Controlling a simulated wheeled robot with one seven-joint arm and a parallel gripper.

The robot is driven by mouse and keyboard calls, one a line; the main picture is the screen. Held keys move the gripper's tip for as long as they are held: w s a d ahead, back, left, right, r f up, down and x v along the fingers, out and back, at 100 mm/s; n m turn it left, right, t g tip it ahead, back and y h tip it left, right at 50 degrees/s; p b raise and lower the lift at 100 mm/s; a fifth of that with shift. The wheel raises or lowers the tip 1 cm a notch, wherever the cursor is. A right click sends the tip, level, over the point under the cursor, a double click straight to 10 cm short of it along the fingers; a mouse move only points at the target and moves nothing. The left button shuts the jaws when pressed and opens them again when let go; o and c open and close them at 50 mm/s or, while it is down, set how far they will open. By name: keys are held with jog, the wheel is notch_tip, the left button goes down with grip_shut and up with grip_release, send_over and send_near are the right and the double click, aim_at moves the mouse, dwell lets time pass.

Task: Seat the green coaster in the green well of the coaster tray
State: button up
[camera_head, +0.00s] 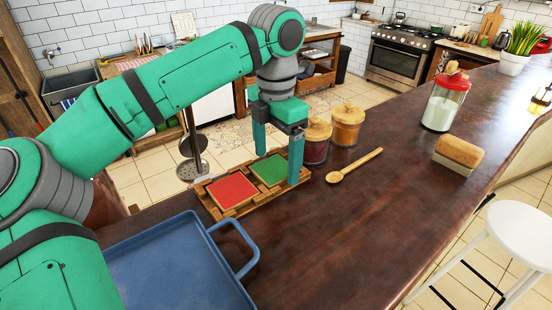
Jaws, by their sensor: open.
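The coaster tray (247,204) is wooden and lies on the dark counter, behind the blue tray. The green coaster (268,170) is a flat green square at the tray's right part. I cannot tell whether it lies fully down in its well, and no other green square shows. A red square (231,191) lies in the tray's left part. My gripper (277,168) is open above the right part, pointing down. One finger is behind the green coaster and the other at its right edge. I cannot tell whether either finger touches it.
A blue tray (175,265) with a raised handle is in front. Two lidded jars (347,125) (316,142) and a wooden spoon (354,166) are to the right. A red-lidded jar (444,101) and a wooden-topped block (458,154) stand farther right. The counter's middle right is clear.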

aim_at(276, 167)
notch_tip(276, 167, up, 12)
jog(key=shift+f, duration=0.2)
dwell(0.4)
